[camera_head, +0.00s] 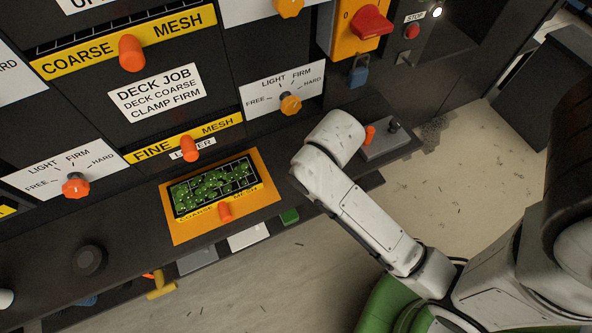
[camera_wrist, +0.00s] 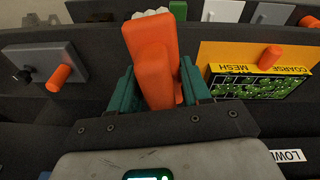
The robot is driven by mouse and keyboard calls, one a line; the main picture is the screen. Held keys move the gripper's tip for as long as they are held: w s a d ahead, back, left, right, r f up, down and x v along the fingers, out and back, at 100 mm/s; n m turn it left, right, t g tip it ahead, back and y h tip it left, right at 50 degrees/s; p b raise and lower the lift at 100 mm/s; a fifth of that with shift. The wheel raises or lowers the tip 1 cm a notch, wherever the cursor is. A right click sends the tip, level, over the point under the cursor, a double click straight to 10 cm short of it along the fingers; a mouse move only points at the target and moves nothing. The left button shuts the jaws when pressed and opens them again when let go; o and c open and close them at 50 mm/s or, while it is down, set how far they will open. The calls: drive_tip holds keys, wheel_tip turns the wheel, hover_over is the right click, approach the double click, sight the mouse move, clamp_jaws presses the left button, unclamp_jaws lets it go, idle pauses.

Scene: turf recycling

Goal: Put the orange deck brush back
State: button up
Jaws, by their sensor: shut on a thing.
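The orange deck brush (camera_wrist: 153,65) is in the wrist view, upright in the middle, with pale bristles (camera_wrist: 151,14) at its far end. My gripper (camera_wrist: 158,88) is shut on it, with a teal finger on each side of the orange body. In the head view my pale arm reaches over the dark ledge, and my gripper and the brush are hidden behind it. Where the brush belongs is not clear from these views.
A yellow-orange tray (camera_head: 263,197) with a green-flecked mesh lies on the ledge (camera_head: 130,237), left of my arm. A grey block (camera_head: 388,147) with an orange knob sits right of it. Labelled panels stand behind. A bin (camera_head: 545,85) stands far right beyond open floor.

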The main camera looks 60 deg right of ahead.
drive_tip(key=s, duration=0.1)
drive_tip(key=s+r+m, duration=0.1)
drive_tip(key=s+d, duration=0.1)
drive_tip(key=shift+r+m+y, duration=0.2)
drive_tip(key=shift+m+y, duration=0.1)
drive_tip(key=shift+m, duration=0.1)
drive_tip(key=shift+s, duration=0.1)
drive_tip(key=w+d+f, duration=0.1)
drive_tip(key=w+f, duration=0.2)
drive_tip(key=w, duration=0.1)
drive_tip(key=w+d+f, duration=0.1)
drive_tip(key=w+f, duration=0.1)
drive_tip(key=w, duration=0.2)
drive_tip(key=w+d+f+p, duration=0.1)
drive_tip(key=w+d+f, duration=0.1)
drive_tip(key=w+f, duration=0.1)
drive_tip(key=shift+w+d+f, duration=0.1)
drive_tip(key=shift+w+f, duration=0.2)
drive_tip(key=shift+w, duration=0.15)
drive_tip(key=shift+w+d+f, duration=0.1)
drive_tip(key=shift+w+f, duration=0.15)
drive_tip(key=shift+f, duration=0.1)
drive_tip(key=shift+w+d+f, duration=0.1)
drive_tip(key=shift+w+f, duration=0.05)
drive_tip(key=shift+f, duration=1.6)
drive_tip(key=o, duration=1)
